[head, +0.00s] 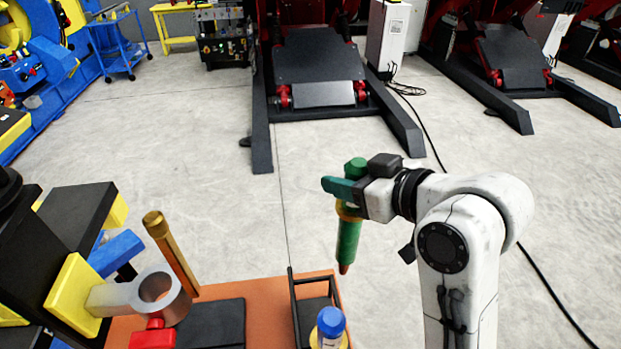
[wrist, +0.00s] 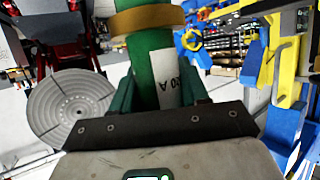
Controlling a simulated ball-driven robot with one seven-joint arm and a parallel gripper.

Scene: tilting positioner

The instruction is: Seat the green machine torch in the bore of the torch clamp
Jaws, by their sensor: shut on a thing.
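The green machine torch (head: 349,240) hangs nearly upright in my gripper (head: 343,190), its copper-coloured tip down and a yellow band below the fingers. My gripper is shut on its upper part, above the floor beyond the orange table. In the wrist view the torch (wrist: 148,62) stands between the teal fingers, with a white label and the band showing. The torch clamp (head: 178,308) is a grey ring with an open, empty bore at lower left in the head view. The torch is apart from it, to the right and higher in the picture.
A brass-coloured rod (head: 170,252) rises close behind the clamp ring. The orange table (head: 262,290) carries a dark pad (head: 216,322), a black-framed rack (head: 293,300) and a blue-capped bottle (head: 331,322). Yellow, blue and black fixture parts (head: 75,290) stand left. Open floor lies beyond.

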